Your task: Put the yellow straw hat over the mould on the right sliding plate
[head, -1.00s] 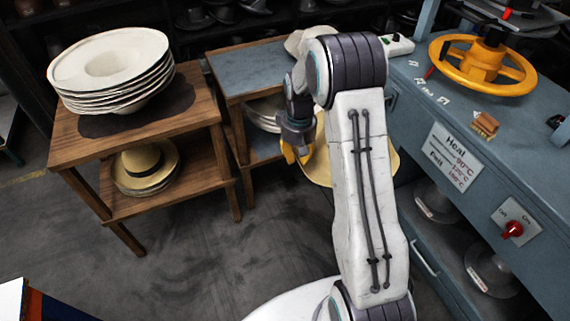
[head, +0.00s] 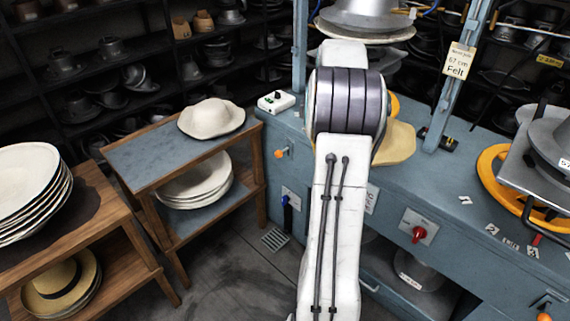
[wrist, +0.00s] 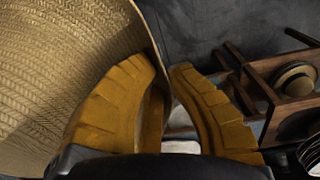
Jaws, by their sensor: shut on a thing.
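The yellow straw hat (head: 397,145) shows in the head view as a pale brim jutting out right of my arm, over the blue bench. Most of it is hidden behind the arm. In the wrist view the woven straw hat (wrist: 60,75) fills the left side. My gripper (wrist: 160,78), with yellow fingers, is shut on the hat's brim edge. In the head view my gripper is mostly hidden behind the arm. A grey metal mould-like form (head: 552,140) stands on a plate at the right edge, partly cut off. I cannot tell for certain that it is the right mould.
A large metal form (head: 368,12) hangs between blue posts at top centre. A yellow handwheel (head: 492,168) is on the right. The blue bench (head: 455,215) carries a red switch (head: 418,233). A felt hat (head: 211,117) lies on the left stand; other hats are stacked nearby.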

